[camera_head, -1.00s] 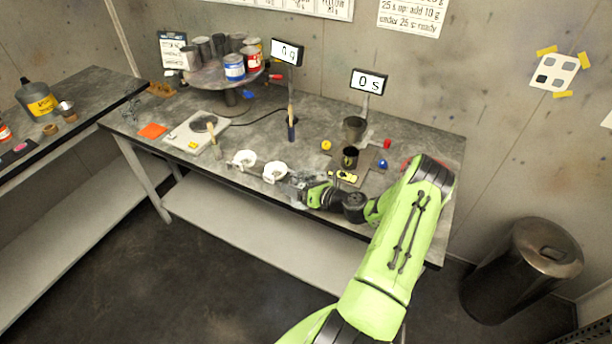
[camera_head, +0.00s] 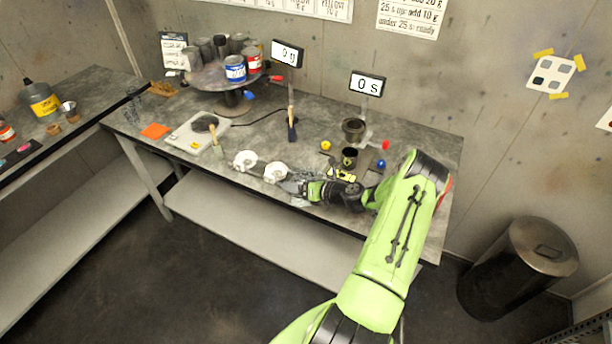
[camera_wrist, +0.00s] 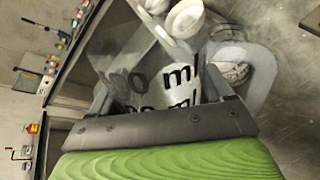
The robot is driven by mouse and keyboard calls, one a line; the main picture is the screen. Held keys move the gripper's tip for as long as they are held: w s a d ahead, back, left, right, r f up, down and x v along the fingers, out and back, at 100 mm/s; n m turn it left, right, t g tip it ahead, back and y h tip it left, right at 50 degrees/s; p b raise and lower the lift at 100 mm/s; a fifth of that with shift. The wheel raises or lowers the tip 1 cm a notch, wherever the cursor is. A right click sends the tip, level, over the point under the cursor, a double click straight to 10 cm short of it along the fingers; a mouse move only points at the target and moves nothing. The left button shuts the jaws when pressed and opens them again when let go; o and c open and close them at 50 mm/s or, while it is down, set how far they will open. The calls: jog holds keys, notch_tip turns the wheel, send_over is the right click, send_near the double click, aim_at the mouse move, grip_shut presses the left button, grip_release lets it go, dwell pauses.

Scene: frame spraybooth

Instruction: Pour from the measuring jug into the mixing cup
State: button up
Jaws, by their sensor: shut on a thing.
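My gripper (camera_head: 303,189) is at the front edge of the grey workbench, its jaws pointing left in the head view. It is shut on the clear measuring jug (camera_wrist: 170,82), whose black "ml" marks fill the middle of the wrist view. The jug's clear handle (camera_wrist: 262,75) curves out at the right. In the head view the jug is small and hard to make out. Two white round pieces (camera_head: 245,160) (camera_head: 275,172) are just left of the gripper. White round shapes (camera_wrist: 180,20) also show beyond the jug in the wrist view. I cannot tell which vessel is the mixing cup.
A black cup (camera_head: 349,157) and a dark metal cup (camera_head: 354,129) stand right of centre on the bench. A pale scale plate (camera_head: 190,140) lies left. Paint cans crowd a round stand (camera_head: 205,80) at the back. A brush (camera_head: 291,125) stands mid-bench.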

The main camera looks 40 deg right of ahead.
jog(key=shift+s+d+f+m+g, duration=0.1)
jog(key=shift+m+g, duration=0.2)
jog(key=shift+f, duration=0.25)
jog(key=shift+r+m+g+y+p, duration=0.1)
jog(key=shift+m+g+y+p, duration=0.4)
jog(key=shift+p, duration=0.25)
jog(key=shift+f, duration=0.2)
jog(key=shift+w+d, duration=0.2)
jog(key=shift+s+a+r+g+p, duration=0.1)
jog(key=shift+a+r+g+p, duration=0.15)
jog(key=shift+r+p, duration=0.35)
jog(key=shift+m+g+y, duration=0.25)
jog(key=shift+m+y, duration=0.05)
jog(key=shift+m, duration=0.2)
